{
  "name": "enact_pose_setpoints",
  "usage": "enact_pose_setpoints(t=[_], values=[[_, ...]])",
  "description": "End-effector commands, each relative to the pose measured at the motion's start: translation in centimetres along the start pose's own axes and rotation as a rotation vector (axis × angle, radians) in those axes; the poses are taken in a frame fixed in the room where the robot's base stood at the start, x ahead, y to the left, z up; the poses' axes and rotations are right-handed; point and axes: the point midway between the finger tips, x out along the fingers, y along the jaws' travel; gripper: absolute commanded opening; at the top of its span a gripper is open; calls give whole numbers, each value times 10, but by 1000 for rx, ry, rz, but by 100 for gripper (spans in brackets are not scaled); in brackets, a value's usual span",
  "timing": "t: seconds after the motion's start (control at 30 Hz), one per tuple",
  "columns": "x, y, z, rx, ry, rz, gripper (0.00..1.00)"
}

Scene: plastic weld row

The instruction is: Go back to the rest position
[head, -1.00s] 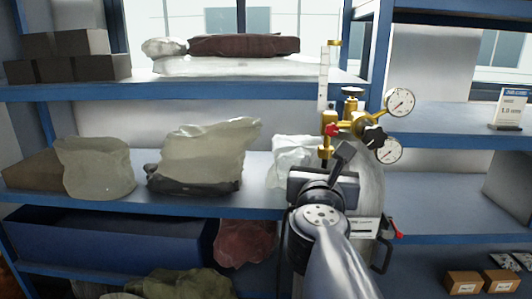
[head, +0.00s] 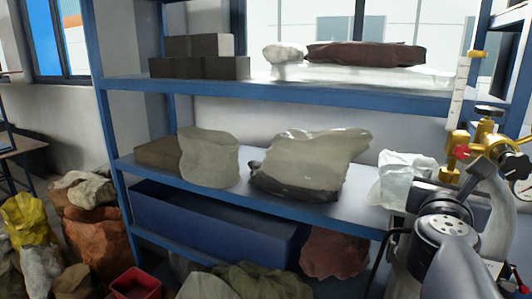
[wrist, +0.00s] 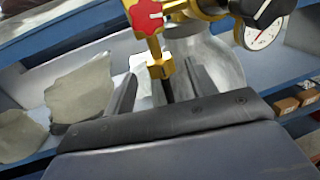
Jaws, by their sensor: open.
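My gripper (wrist: 163,88) is open, with two dark fingers apart and nothing held between them. In the head view it shows at the right, in front of the gas cylinder (head: 497,205). The cylinder carries a brass regulator (head: 488,140) with a red knob (wrist: 145,16) and a round dial (wrist: 264,32). In the wrist view a brass fitting (wrist: 160,66) shows beyond and between the fingertips. I cannot tell whether either finger touches it.
A blue shelf rack (head: 300,97) holds dark boxes (head: 200,67) and pale bags (head: 310,160). A long blue bin (head: 215,225) stands lower. Sacks (head: 95,215) and a red crate (head: 136,285) are at the lower left.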

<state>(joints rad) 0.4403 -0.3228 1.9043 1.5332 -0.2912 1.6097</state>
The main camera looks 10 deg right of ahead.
Motion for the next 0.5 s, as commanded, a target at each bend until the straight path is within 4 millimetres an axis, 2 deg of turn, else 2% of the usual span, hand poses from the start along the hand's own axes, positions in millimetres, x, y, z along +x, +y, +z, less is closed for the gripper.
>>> enact_pose_setpoints(t=[0.3,0.5], values=[[46,0,-2,-1,2,-1,54],[65,-1,-1,0,1,-1,54]])
